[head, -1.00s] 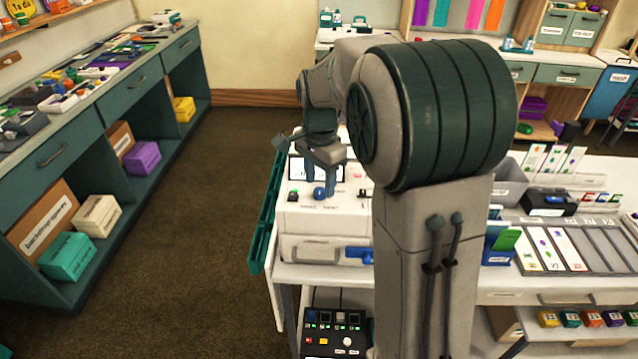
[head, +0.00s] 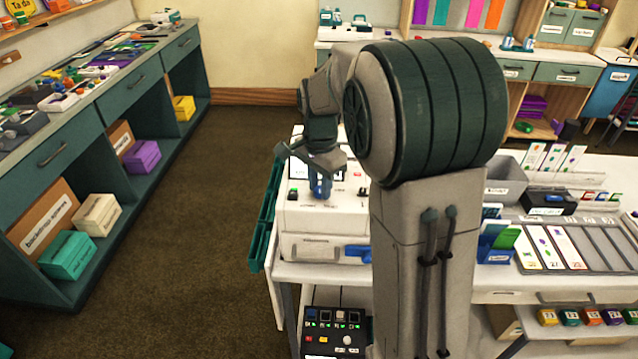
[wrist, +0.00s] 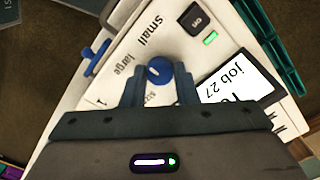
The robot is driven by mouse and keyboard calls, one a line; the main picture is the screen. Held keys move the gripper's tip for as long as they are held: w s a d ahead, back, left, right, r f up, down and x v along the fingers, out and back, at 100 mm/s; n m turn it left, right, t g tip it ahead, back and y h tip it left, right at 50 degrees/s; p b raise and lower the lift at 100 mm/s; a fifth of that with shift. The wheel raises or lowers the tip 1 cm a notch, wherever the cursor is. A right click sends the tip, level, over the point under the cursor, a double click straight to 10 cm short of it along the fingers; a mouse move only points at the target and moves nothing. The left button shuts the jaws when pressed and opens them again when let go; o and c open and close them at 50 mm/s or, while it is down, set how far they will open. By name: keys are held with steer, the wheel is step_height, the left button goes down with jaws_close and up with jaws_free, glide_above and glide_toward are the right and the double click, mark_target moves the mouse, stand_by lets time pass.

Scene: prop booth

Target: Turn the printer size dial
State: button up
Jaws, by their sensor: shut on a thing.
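The printer (head: 300,218) is a white box at the left end of the white table. Its size dial is a round blue knob (wrist: 158,69) with a small white mark, in the wrist view beside the printed words "small" and "large". My gripper (wrist: 158,80) is shut on the dial, one finger on each side, pointing down at the panel. In the head view my gripper (head: 320,187) stands over the printer's top and mostly hides the dial. Which word the mark points to is not clear.
A lit screen (wrist: 236,88) reading "job 27" and a dark button (wrist: 196,20) with a green light sit near the dial. A blue lever (head: 357,253) sticks out of the printer's front. A teal rack (head: 265,220) stands along its left side. Open floor lies left.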

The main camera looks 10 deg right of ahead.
mark_target(320, 189)
steer(key=n, duration=0.4)
steer(key=shift+n+b, duration=0.45)
steer(key=shift+n, duration=1.75)
steer(key=shift+w+r, duration=0.1)
steer(key=o, duration=1)
step_height(320, 189, up, 14)
